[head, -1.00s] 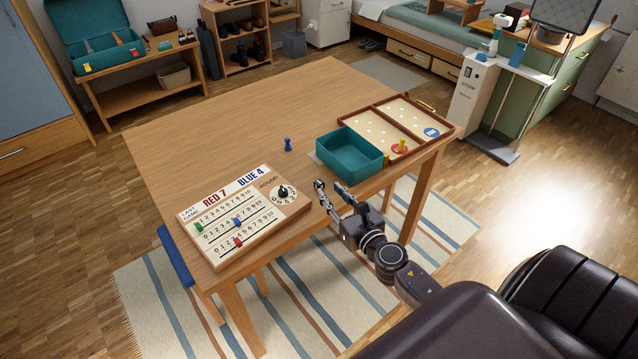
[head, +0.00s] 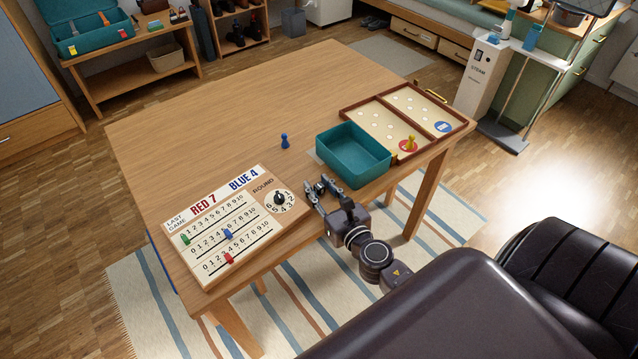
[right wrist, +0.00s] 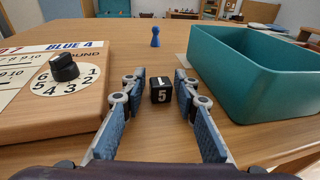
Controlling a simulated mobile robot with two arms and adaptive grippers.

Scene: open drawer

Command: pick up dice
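A small black die (right wrist: 161,90) with a white 5 on its near face lies on the table in the right wrist view. In the head view it shows as a small dark block (head: 320,187) by the fingertips. My right gripper (right wrist: 158,84) is open, with one finger on each side of the die. Gaps show between the die and both fingers. In the head view, my right gripper (head: 318,185) is low over the table's near edge, between the scoreboard and the teal box. My left gripper is not in view.
A wooden scoreboard (head: 290,213) with a dial lies just left of my right gripper. An open teal box (head: 353,160) stands to its right. A blue pawn (head: 285,142) stands behind, and a board-game case (head: 374,118) lies open farther right. The table's far left is clear.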

